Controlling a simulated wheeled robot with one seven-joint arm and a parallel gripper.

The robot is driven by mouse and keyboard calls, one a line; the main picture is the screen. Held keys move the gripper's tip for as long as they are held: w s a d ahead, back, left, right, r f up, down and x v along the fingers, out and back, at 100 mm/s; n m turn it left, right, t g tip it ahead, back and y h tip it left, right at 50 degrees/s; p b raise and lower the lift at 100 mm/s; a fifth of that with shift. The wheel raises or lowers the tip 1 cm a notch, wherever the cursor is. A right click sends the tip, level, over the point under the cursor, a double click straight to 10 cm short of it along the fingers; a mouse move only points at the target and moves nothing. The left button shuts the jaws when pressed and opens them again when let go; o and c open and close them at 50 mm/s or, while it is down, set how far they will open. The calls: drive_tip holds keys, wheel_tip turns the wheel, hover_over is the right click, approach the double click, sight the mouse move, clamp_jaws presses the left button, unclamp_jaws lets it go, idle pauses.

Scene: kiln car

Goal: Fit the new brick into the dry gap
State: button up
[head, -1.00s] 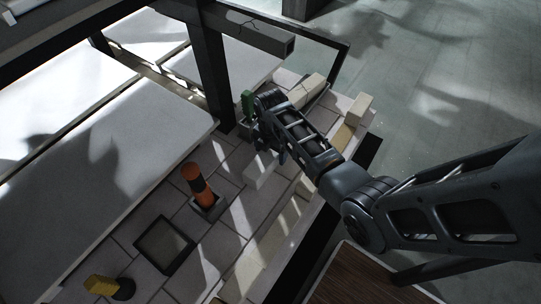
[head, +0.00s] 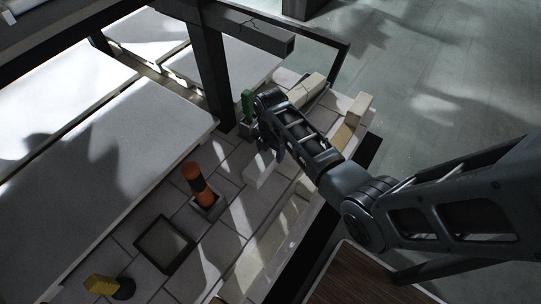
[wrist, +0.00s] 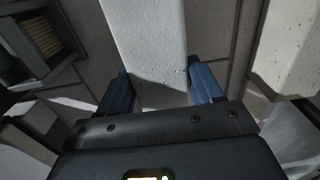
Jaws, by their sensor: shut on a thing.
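A pale brick (head: 258,173) stands out beneath my gripper (head: 270,152) over the grey tiled deck. In the wrist view the brick (wrist: 155,40) lies between the two blue fingers of my gripper (wrist: 162,92), which are shut on it. Whether the brick still touches the deck is unclear. A row of pale bricks (head: 270,237) runs along the deck's near edge. My arm covers part of this row, and I cannot tell where the dry gap is.
An orange and black cylinder (head: 200,187) stands in a grey holder. A black-framed tray (head: 138,243), a yellow-topped object (head: 101,285) and a green item (head: 248,102) are also on the deck. A dark post (head: 215,70) rises behind my gripper. Loose pale bricks (head: 358,108) sit at right.

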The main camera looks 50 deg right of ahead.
drive_tip(key=shift+r+p, duration=0.35)
drive_tip(key=shift+r, duration=0.1)
idle(0.5)
drive_tip(key=shift+r+p, duration=1.75)
drive_tip(key=shift+p, duration=0.15)
